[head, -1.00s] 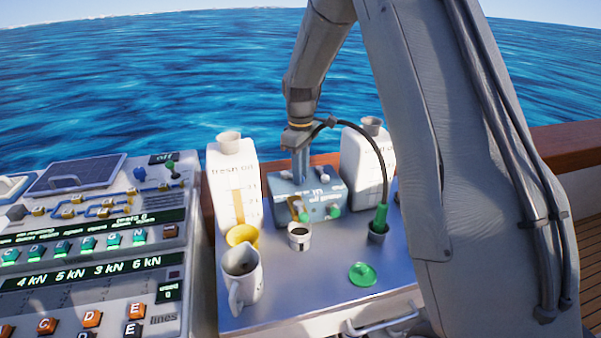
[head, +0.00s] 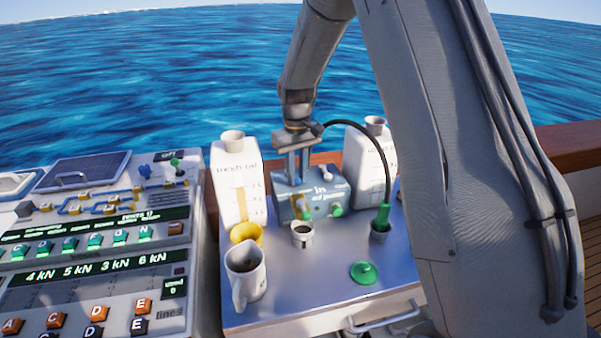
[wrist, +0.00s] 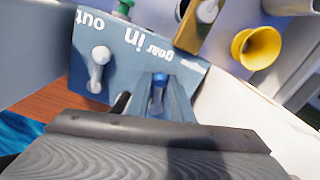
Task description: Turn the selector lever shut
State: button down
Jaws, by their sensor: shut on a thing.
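The blue-grey valve box (head: 318,207) stands at the back of the metal table, with "in" lettering on it. In the wrist view its top (wrist: 125,48) reads "out", "in" and "gear oil", upside down. My gripper (head: 297,172) reaches down onto the box top from above. It is shut on a small blue upright piece (wrist: 158,84), which looks like the selector lever; the fingers hide much of it. A separate white lever (wrist: 98,68) stands beside the "out" lettering, apart from my fingers.
A fresh oil bottle (head: 236,182) is left of the box and another white canister (head: 362,160) is right. In front are a yellow funnel (head: 246,233), small cup (head: 302,235), mug (head: 245,277) and green lid (head: 364,272). A black hose ends in a green fitting (head: 383,217).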

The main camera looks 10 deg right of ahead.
jog(key=shift+a+m, duration=0.7)
jog(key=shift+m, duration=0.7)
jog(key=c, duration=1.6)
grip_release()
jog(key=shift+s, duration=0.1)
jog(key=shift+o, duration=0.2)
notch_tip(320, 180, up, 8)
jog(key=b, duration=0.1)
jog(key=shift+b, duration=0.4)
